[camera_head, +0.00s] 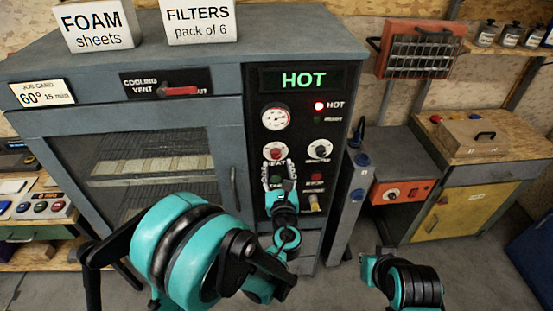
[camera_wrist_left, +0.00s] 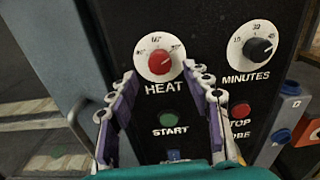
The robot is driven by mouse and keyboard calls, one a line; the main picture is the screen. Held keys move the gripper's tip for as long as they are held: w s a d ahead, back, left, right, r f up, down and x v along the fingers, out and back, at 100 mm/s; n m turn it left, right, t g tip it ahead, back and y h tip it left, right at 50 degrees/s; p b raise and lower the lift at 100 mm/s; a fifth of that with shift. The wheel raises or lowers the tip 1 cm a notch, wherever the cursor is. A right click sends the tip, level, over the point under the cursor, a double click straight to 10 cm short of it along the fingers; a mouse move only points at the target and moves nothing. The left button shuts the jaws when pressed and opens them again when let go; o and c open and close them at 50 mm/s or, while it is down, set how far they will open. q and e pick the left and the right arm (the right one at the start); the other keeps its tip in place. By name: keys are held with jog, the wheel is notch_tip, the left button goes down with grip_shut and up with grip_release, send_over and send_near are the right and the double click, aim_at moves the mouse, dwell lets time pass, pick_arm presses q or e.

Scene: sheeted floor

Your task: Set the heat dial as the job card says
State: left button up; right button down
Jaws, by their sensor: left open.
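The job card (camera_head: 42,93) on the oven's top left reads 60°, 15 min. The heat dial (camera_head: 275,151) is a red knob on a white disc on the black control panel. In the left wrist view the red knob (camera_wrist_left: 159,62) has marks around it too small to read surely; its pointer seems turned to the upper right. My left gripper (camera_head: 278,165) is open, its fingertips just below and to either side of the dial, with nothing between them. Whether they touch the disc I cannot tell. My right arm shows at the lower right, without its gripper's fingers.
The minutes dial (camera_wrist_left: 256,49) is right of the heat dial. Below are the green start button (camera_wrist_left: 170,119) and the red stop button (camera_wrist_left: 241,110). A green HOT display (camera_head: 303,80) and a red HOT lamp (camera_head: 319,106) are lit. The oven door (camera_head: 150,170) is shut.

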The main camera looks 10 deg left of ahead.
aim_at(276, 157)
pick_arm(q)
jog(key=shift+w+a, duration=0.2)
jog(key=shift+w, duration=0.95)
jog(key=shift+w+a, duration=0.2)
jog(key=shift+w, duration=0.9)
grip_shut()
jog(key=shift+n+b, duration=0.35)
jog(key=shift+n, duration=0.05)
jog(key=n+b, duration=0.1)
jog(key=n, duration=0.3)
jog(key=shift+n+b, duration=0.3)
jog(key=shift+b, duration=0.1)
jog(key=n+b, duration=0.1)
jog(key=n, duration=0.2)
jog(key=shift+n, duration=1.6)
